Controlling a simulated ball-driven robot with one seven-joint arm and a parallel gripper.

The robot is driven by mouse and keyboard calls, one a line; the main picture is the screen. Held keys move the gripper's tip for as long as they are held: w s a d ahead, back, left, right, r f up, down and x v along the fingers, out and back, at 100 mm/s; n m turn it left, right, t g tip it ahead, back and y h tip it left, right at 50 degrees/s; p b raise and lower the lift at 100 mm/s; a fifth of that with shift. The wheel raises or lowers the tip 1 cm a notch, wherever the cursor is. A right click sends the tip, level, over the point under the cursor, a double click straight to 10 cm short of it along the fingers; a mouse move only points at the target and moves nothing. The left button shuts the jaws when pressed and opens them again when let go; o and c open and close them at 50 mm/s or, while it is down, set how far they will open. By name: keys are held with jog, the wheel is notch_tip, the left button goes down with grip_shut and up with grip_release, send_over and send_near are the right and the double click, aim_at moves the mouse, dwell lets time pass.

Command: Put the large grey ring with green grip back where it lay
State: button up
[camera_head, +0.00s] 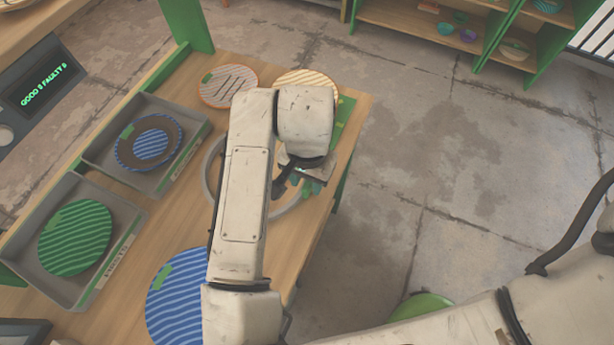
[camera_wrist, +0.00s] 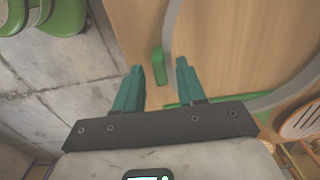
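The large grey ring (camera_head: 206,172) appears to lie flat on the wooden table (camera_head: 170,220), and my arm hides much of it in the head view. Its curved band also shows in the wrist view (camera_wrist: 286,92). The green grip (camera_wrist: 157,66) is a small upright-looking block beside the band, seen between my fingertips. My gripper (camera_wrist: 160,67) has its two teal fingers apart, with nothing clasped between them. In the head view my gripper (camera_head: 304,176) hangs over the table's right edge area. I cannot tell how far above the grip the fingertips are.
Grey trays hold a blue striped plate (camera_head: 150,145) with a brown ring on it and a green striped plate (camera_head: 75,237). A blue plate (camera_head: 172,300), an orange plate (camera_head: 228,86) and a yellow-striped plate (camera_head: 305,80) lie on the table. Floor at right is mostly clear.

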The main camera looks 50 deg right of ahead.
notch_tip(320, 180, up, 12)
jog(key=w+d+n+t+h, duration=0.2)
jog(key=d+n+h, duration=0.1)
jog(key=d, duration=0.5)
jog(key=w+d+n+t+h, duration=0.2)
jog(key=d+n+h, duration=0.15)
jog(key=d, duration=0.55)
jog(key=s+a+f+n+g+y, duration=0.1)
jog(key=s+a+f+n+y, duration=0.2)
jog(key=s+a+f, duration=0.3)
jog(key=s+a+f+n+g+y, duration=0.2)
jog(key=s+a+f+n+y, duration=0.1)
jog(key=s+a+f, duration=0.4)
notch_tip(320, 180, down, 7)
jog(key=s+n, duration=0.1)
jog(key=s, duration=0.2)
